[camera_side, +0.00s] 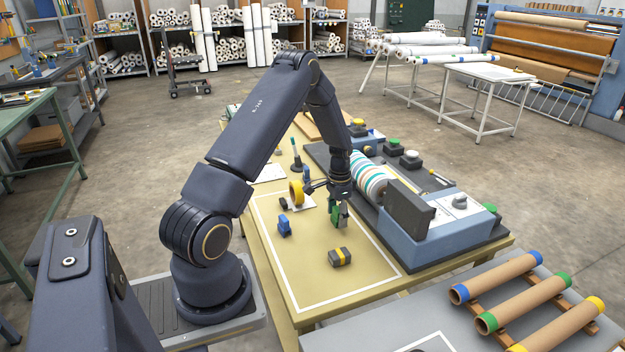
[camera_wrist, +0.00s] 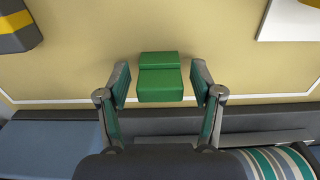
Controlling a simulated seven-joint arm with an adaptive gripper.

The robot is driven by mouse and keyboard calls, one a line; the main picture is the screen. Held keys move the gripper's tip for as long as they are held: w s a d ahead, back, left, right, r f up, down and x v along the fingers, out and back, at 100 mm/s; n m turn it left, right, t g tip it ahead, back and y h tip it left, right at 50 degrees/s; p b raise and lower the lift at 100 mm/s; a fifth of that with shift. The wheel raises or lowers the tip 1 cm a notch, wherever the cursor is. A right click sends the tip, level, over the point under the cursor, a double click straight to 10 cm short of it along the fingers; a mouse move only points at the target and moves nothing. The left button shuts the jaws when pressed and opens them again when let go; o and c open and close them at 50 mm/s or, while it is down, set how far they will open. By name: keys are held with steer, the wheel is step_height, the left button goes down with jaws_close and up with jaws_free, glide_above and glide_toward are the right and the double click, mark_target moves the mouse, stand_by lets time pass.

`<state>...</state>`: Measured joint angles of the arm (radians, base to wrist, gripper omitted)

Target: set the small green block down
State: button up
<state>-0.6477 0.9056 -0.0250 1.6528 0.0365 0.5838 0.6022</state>
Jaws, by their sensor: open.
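The small green block (camera_wrist: 160,82) shows in the wrist view between the two fingers, with a visible gap on each side. It has a stepped top with two green faces. My gripper (camera_side: 339,213) is open around it, low over the tan table mat. In the side view the green block (camera_side: 334,215) is partly covered by the fingers. It appears to stand on the mat inside the white outline, though its lower edge is hard to see.
A grey block with a yellow band (camera_side: 340,258) lies nearer the camera.

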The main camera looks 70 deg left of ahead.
mark_target(338, 209)
step_height(338, 209, up, 12)
steer(key=s+d+r+t+y, duration=0.1)
steer(key=s+d+r+t, duration=0.1)
steer(key=d+r, duration=1.05)
steer(key=s+d+r+t, duration=0.1)
steer(key=s+d+r, duration=0.2)
steer(key=s+d, duration=0.4)
steer(key=s+d+r+t+h, duration=0.1)
steer(key=s+d+r+t, duration=0.1)
steer(key=s+d, duration=0.5)
steer(key=shift+s+d+r+t, duration=0.3)
steer(key=shift+s+r, duration=0.2)
steer(key=shift+r, duration=0.3)
